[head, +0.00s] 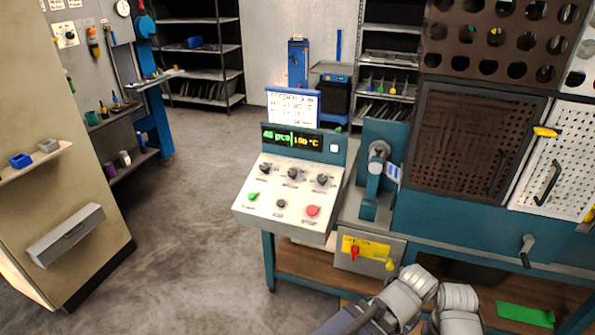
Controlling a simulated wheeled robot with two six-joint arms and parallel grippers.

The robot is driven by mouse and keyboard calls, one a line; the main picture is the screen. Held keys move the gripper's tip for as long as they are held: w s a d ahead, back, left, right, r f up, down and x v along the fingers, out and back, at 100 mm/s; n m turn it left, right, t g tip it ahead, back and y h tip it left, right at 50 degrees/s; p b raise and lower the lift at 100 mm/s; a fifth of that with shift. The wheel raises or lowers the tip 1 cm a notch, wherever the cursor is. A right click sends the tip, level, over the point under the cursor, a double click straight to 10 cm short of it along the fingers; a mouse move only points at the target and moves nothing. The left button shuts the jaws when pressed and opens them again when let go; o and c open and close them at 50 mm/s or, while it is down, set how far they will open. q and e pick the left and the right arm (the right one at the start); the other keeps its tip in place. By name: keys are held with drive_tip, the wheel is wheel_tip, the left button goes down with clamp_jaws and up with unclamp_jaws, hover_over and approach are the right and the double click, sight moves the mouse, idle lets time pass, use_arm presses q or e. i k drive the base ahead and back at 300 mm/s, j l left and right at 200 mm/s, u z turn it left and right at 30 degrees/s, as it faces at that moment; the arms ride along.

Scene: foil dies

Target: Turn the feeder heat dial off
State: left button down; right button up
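A sloped white control panel (272,212) stands on the teal bench in the middle of the head view. Three black dials sit in its upper row: a left dial (264,168), a middle dial (293,173) and a right dial (323,180). Their labels are too small to read, so I cannot tell which is the feeder heat dial or how it is set. A display (290,138) above them shows green digits and a yellow temperature in °C. Pale grey links of mine show at the bottom. Neither gripper can be made out.
Below the dials are a green button (253,196), a small black knob (281,203) and a red button (313,210). A teal press part (377,170) stands right of the panel. A red handle (354,252) sits on a yellow plate below. The floor (185,220) left is clear.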

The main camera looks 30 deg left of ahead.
sight(322, 178)
drive_tip(key=i+j, duration=0.15)
drive_tip(key=i, duration=0.2)
drive_tip(key=i+u, duration=0.15)
drive_tip(key=u, duration=1.45)
